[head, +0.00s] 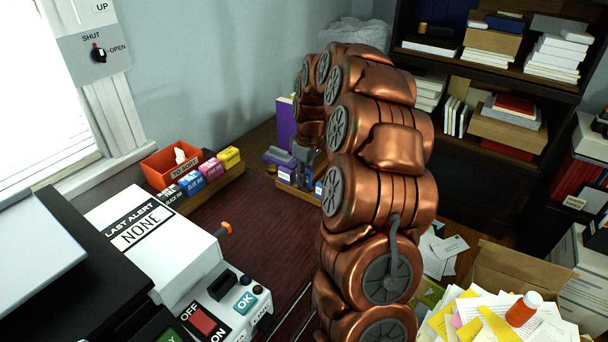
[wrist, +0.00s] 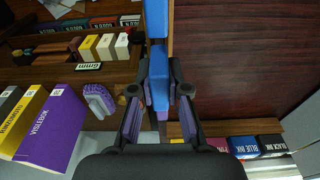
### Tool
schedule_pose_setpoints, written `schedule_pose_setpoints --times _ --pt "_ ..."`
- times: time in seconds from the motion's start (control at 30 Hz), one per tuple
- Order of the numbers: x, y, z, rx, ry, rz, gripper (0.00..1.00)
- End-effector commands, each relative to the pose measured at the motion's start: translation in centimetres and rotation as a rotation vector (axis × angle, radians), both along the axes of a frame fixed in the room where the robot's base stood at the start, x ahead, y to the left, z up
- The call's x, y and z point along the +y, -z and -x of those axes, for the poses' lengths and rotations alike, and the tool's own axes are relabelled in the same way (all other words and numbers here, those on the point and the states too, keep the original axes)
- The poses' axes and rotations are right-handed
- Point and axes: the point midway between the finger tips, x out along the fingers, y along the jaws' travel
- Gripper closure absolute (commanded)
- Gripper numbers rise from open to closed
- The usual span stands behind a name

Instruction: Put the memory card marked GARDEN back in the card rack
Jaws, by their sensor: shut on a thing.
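My gripper (wrist: 160,88) is shut on a blue card (wrist: 159,92), which sits between the fingertips in the wrist view. Another blue piece (wrist: 156,18) shows just beyond the fingertips; I cannot tell whether it is part of the same card. No GARDEN lettering is readable. In the head view my gripper (head: 303,156) points down at the far end of the dark red desk, partly hidden by my arm. Just below it is a low wooden rack (head: 296,198) with blue, white-labelled cards (head: 286,174). I cannot tell whether the held card touches the rack.
Ink boxes (head: 210,169) and an orange TO SORT tray (head: 168,166) stand left at the back. A purple box (head: 286,122) stands behind the gripper. Small yellow and white blocks (wrist: 105,46) lie left in the wrist view. The desk middle (head: 262,228) is clear.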

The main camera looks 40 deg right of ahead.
Motion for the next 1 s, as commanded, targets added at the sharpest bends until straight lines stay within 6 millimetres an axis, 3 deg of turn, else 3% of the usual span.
schedule_pose_setpoints --times 0.9,0.93,1.0 --pt "0.0 2.3 0.0 0.001 0.000 0.000 1.00" --pt "0.0 2.2 0.0 0.001 0.000 0.000 0.83" --pt "0.0 2.2 0.0 0.000 0.000 0.000 0.76"
